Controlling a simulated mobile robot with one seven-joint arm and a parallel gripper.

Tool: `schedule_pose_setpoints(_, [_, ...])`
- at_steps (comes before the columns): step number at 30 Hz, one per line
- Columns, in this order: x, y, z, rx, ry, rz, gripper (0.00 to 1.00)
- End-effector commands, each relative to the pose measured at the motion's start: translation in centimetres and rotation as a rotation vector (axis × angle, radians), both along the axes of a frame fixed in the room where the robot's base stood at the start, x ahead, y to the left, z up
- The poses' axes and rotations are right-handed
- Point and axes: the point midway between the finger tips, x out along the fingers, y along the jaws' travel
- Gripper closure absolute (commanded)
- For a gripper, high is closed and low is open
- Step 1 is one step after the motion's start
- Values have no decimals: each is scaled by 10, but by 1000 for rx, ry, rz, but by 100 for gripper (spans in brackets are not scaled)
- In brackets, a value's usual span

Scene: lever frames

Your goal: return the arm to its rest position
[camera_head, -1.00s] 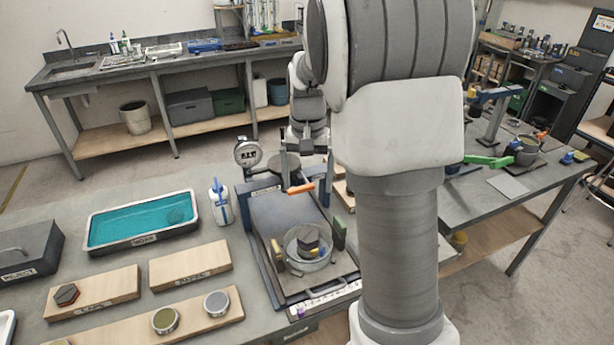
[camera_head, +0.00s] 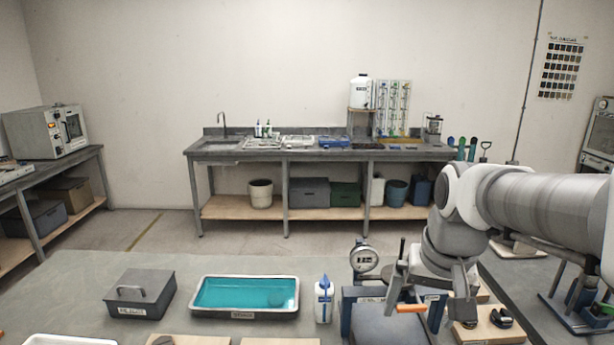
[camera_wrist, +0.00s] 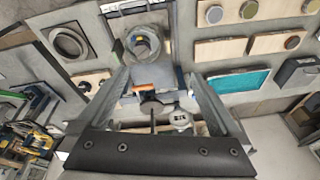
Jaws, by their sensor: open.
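My gripper (camera_head: 432,300) hangs at the right of the head view, under my arm that comes in from the right edge. In the wrist view the two fingers of my gripper (camera_wrist: 156,77) stand wide apart with nothing held between them. The press with an orange lever handle (camera_head: 411,308) is close to my gripper in the head view. The orange handle also shows between the fingers in the wrist view (camera_wrist: 153,87), apart from them as far as I can tell. A round metal pot (camera_wrist: 143,42) sits on the press base beyond the handle.
A dial gauge (camera_head: 364,258) stands beside the press. A white bottle (camera_head: 323,300), a teal-filled tray (camera_head: 245,310) and a dark lidded box (camera_head: 141,294) are on the bench to the left. A sink counter (camera_head: 320,153) runs along the back wall, with open floor before it.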

Motion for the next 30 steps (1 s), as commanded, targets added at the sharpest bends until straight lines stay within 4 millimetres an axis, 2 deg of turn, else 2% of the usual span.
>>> schedule_pose_setpoints(6, [-43,16,10,-30,-91,90,0])
schedule_pose_setpoints(15, [-91,29,7,-82,-196,194,0])
schedule_pose_setpoints(21, [-105,32,3,-101,-229,225,0])
schedule_pose_setpoints(30, [-107,32,2,-103,-231,230,0])
